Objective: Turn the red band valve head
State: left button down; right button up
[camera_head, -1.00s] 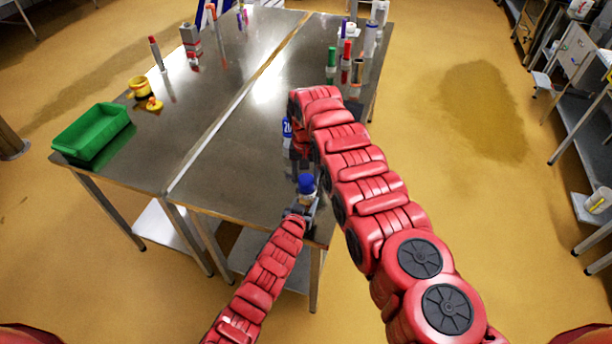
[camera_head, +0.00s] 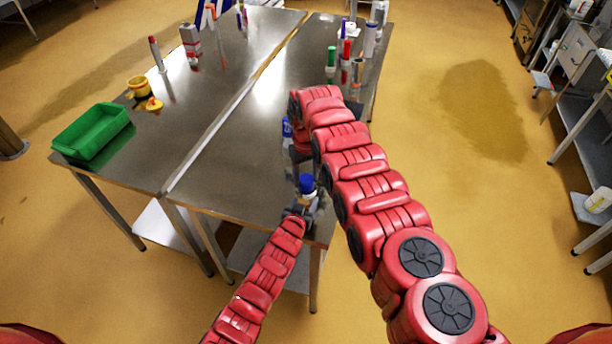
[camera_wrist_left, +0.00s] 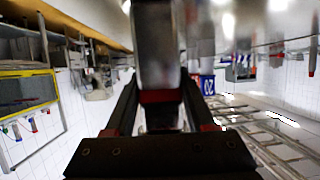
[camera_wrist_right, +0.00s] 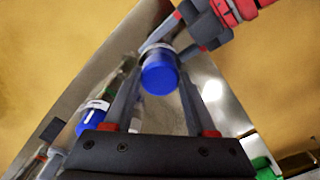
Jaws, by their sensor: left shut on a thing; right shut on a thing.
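The part being worked on has a blue head (camera_head: 307,184), at the near right corner of the steel table. In the right wrist view the blue head (camera_wrist_right: 160,74) sits between the fingertips of my right gripper (camera_wrist_right: 160,80), which is shut on it. My left gripper (camera_head: 302,210) is shut on the part just below the head; its fingers also show in the right wrist view (camera_wrist_right: 180,42). In the left wrist view a blurred grey cylinder (camera_wrist_left: 157,50) stands between the fingers, with a dark red strip (camera_wrist_left: 160,97) low on it. My right gripper is mostly hidden in the head view.
A blue-capped item with a white label (camera_wrist_right: 90,117) stands close to the right gripper. A green crate (camera_head: 92,150), a yellow cup (camera_head: 138,86) and several upright red, green and white items (camera_head: 347,52) stand on the steel tables (camera_head: 215,130). The table middle is bare.

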aim_at(306, 178)
jog(key=shift+n, duration=0.5)
jog(key=o, duration=1.4)
notch_tip(306, 178, up, 12)
